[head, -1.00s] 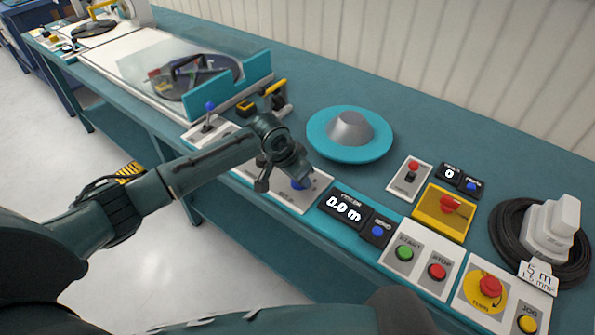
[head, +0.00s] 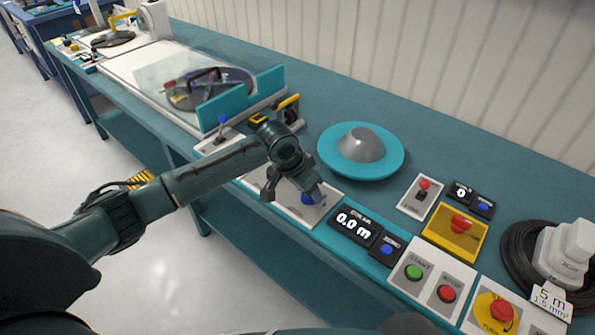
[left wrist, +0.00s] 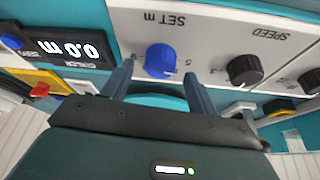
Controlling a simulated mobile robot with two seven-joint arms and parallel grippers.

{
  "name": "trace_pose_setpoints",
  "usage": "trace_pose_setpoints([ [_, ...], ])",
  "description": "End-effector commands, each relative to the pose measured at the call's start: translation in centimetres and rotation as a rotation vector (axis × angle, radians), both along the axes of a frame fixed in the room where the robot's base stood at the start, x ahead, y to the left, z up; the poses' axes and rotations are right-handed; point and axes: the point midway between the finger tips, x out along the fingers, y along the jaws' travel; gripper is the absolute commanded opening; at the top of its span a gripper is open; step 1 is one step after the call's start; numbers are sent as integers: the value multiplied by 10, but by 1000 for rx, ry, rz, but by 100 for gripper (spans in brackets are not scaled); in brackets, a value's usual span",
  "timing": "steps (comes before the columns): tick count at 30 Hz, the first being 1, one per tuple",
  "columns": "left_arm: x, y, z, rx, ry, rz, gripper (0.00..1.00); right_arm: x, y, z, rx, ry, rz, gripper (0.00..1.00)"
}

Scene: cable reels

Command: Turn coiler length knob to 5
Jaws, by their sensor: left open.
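The blue length knob (left wrist: 161,60) sits on a white panel (left wrist: 205,20) marked "SET m" in the left wrist view, which shows the panel upside down. The knob is partly visible in the head view (head: 312,197), under my left gripper. My left gripper (left wrist: 161,85) is open, its two fingers apart on either side of the knob's near side, with nothing held. I cannot tell whether they touch it. The length display (head: 354,224) reads 0.0 m. My right gripper is not in view.
A black SPEED knob (left wrist: 244,69) stands beside the blue knob. A teal disc with grey cone (head: 361,150) stands behind.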

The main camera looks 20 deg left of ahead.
Motion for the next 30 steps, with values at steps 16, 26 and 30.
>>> trace_pose_setpoints([
  [16, -34, 19, 95, 0, 0, -1, 59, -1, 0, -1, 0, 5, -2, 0],
  [26, -36, 20, 100, -1, 0, 0, 59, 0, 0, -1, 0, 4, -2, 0],
  [30, -36, 20, 100, -1, 0, 0, 59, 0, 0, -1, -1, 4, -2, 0],
])
